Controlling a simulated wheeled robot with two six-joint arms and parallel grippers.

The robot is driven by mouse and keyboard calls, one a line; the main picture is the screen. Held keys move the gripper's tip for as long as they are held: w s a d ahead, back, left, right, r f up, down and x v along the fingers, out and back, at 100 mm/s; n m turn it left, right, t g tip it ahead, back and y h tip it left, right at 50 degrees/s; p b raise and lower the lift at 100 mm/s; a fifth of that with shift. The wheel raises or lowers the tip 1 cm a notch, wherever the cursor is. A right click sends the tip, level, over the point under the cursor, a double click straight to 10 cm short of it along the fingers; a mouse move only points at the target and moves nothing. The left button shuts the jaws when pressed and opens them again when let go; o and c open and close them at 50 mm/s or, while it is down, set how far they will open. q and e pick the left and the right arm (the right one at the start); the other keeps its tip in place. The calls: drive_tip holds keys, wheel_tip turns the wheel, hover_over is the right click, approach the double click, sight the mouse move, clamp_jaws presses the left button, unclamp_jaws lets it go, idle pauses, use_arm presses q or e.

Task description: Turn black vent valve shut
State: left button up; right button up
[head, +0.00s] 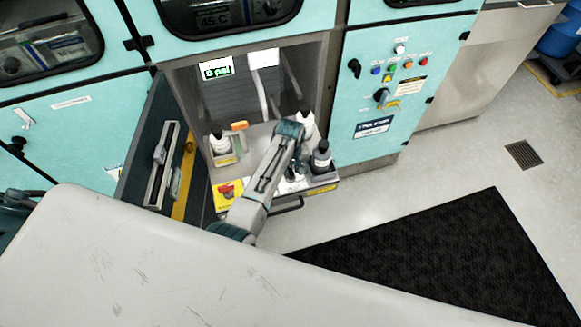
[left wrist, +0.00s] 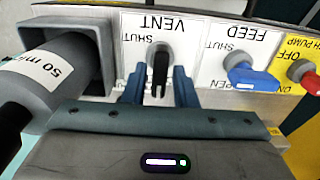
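The black vent valve handle (left wrist: 159,70) shows in the left wrist view on a white panel, under an upside-down VENT label. It points down in the picture, toward my gripper. In the head view my left gripper (head: 291,176) is low at the front of the bench, and my arm hides the valve. My right gripper is not in view.
The blue feed valve (left wrist: 250,77) and red pump knob (left wrist: 303,73) stand right of the vent. A grey bottle (left wrist: 42,78) in a holder is close on the left.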

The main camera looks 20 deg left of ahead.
use_arm(q)
clamp_jaws()
drive_tip(key=m+p, duration=0.2)
drive_tip(key=m, duration=0.1)
drive_tip(key=shift+r+p, duration=0.15)
drive_tip(key=shift+p, duration=0.2)
drive_tip(key=m+p, duration=0.1)
drive_tip(key=m, duration=0.2)
drive_tip(key=shift+m+p, duration=0.3)
drive_tip(key=shift+p, duration=0.1)
drive_tip(key=shift+m, duration=1)
drive_tip(key=m, duration=0.2)
drive_tip(key=shift+m, duration=0.3)
drive_tip(key=m, duration=0.6)
drive_tip(key=shift+m, duration=0.3)
